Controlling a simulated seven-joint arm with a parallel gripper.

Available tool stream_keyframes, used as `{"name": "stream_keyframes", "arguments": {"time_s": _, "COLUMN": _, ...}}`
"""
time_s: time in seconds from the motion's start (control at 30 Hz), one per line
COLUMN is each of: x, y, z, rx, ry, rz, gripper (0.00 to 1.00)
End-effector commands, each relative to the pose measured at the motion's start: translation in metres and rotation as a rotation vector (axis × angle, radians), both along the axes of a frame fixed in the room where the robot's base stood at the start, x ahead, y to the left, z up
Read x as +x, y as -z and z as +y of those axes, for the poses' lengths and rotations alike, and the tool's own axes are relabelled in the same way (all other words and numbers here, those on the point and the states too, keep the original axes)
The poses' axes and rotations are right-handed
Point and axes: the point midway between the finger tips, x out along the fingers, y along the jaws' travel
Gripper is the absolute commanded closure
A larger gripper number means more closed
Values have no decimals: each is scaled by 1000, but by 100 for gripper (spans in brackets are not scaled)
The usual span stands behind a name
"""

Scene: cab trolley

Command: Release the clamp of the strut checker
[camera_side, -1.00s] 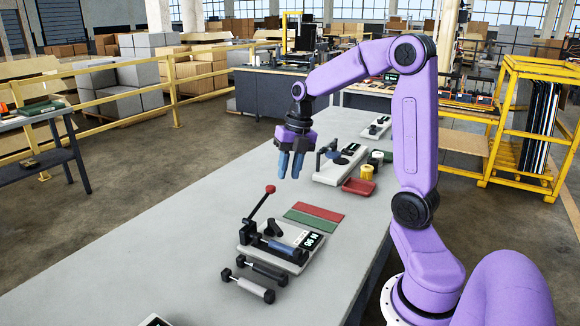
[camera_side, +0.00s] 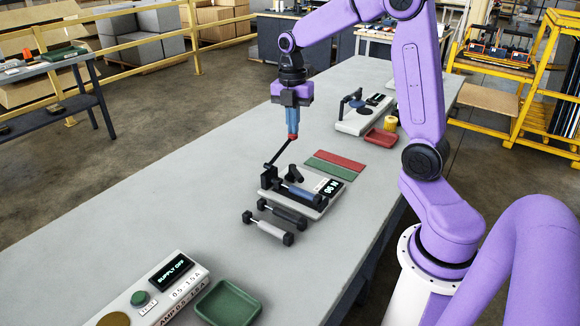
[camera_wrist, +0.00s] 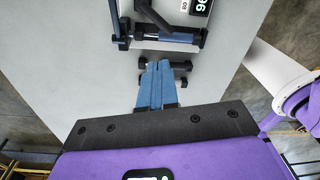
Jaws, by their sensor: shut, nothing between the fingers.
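The strut checker (camera_side: 325,207) is a pale box with a lit display (camera_side: 331,187). A strut with a blue body (camera_side: 296,192) and black ends lies across it; it also shows in the wrist view (camera_wrist: 178,38). The black clamp lever (camera_side: 281,154) rises tilted from the checker's left end, with a red knob (camera_side: 292,138) on top. My gripper (camera_side: 292,132) points down with its blue fingers together and empty, tips right at the knob. I cannot tell whether they touch it. In the wrist view, the closed fingers (camera_wrist: 157,85) hide part of the loose struts.
Two loose struts, one dark (camera_side: 282,212) and one grey (camera_side: 267,229), lie in front of the checker. Red (camera_side: 340,160) and green (camera_side: 330,169) strips lie behind it. A supply box (camera_side: 150,290) and green tray (camera_side: 228,304) stand at the front. The table's left side is clear.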

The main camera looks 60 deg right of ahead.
Motion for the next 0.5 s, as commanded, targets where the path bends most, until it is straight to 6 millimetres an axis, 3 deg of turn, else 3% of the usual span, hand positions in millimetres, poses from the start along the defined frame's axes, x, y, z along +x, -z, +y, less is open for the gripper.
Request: {"name": "stream_keyframes", "arguments": {"time_s": 0.5, "x": 37, "y": 27, "z": 57, "rx": -290, "ry": 745, "rz": 63, "gripper": 100}}
